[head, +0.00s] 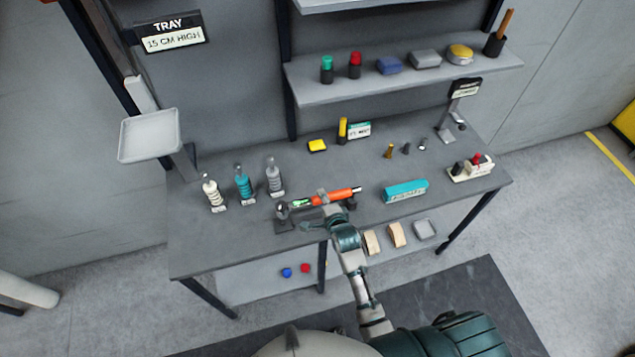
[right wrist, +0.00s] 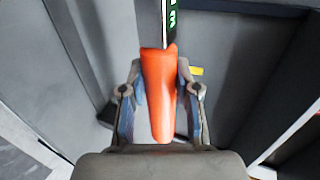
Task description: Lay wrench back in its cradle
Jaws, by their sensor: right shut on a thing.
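The wrench has an orange handle (head: 339,195), a small green display (head: 301,203) and a round grey head (head: 282,210) at its left end. It lies roughly level over the front of the bench. My right gripper (head: 324,199) is shut on the handle; in the right wrist view the orange handle (right wrist: 158,95) sits between the two fingers. The cradle seems to be the dark support (head: 287,225) under the head and a dark block (head: 352,205) under the handle end. Whether the wrench touches them I cannot tell. My left gripper is out of view.
Three small bottle-like units (head: 244,186) stand left of the wrench. A teal box (head: 405,191) lies to the right, with a white block with a red knob (head: 472,168) beyond. A raised tray (head: 149,136) is at left. A shelf (head: 400,77) hangs above the bench's back.

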